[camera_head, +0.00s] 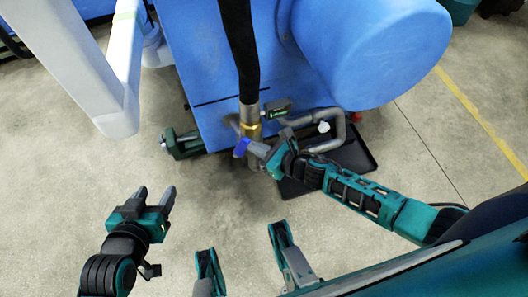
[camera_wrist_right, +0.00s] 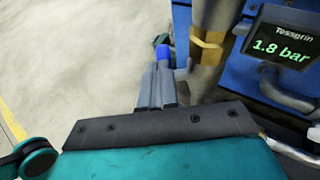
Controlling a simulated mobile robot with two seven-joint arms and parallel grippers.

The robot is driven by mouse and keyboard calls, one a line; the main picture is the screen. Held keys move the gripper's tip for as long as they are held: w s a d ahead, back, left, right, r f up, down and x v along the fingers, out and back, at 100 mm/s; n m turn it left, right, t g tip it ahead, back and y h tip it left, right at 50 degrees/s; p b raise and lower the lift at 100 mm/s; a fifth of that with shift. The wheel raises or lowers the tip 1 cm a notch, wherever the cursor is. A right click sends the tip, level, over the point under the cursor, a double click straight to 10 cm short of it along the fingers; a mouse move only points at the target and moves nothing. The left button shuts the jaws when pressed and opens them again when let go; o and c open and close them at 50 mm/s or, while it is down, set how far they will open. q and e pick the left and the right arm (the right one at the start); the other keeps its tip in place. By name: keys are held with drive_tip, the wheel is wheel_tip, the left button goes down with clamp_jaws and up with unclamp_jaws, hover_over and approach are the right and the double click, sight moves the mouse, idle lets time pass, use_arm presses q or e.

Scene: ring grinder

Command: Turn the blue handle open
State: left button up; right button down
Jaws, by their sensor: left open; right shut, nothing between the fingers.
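The blue handle (camera_head: 241,147) sits by the brass fitting (camera_head: 249,113) at the lower end of a dark hose, low on the blue machine. In the right wrist view the blue handle (camera_wrist_right: 162,52) shows just beyond my fingertips, partly hidden by them. My right gripper (camera_head: 254,150) is shut and empty, with its tips right at the handle; I cannot tell if they touch it. The shut fingers also show in the right wrist view (camera_wrist_right: 157,72). My left gripper (camera_head: 154,191) is open and empty above the floor, well left of the handle.
The blue machine (camera_head: 205,60) fills the upper middle. A gauge (camera_wrist_right: 281,46) beside the pipe reads 1.8 bar. Grey bent pipes (camera_head: 342,130) and a black tray (camera_head: 360,157) lie right of the handle. A green foot (camera_head: 180,145) stands left. Floor toward me is clear.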

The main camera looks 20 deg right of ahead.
sight(249, 140)
use_arm(q)
drive_tip(key=shift+s, duration=0.15)
use_arm(e)
drive_tip(key=shift+w+a+r, duration=0.45)
drive_tip(key=shift+w+a, duration=0.05)
drive_tip(key=shift+w, duration=0.15)
drive_tip(key=shift+w+a+r, duration=0.4)
drive_tip(key=shift+w+a, duration=0.05)
drive_tip(key=shift+w, duration=0.15)
drive_tip(key=shift+d, duration=0.15)
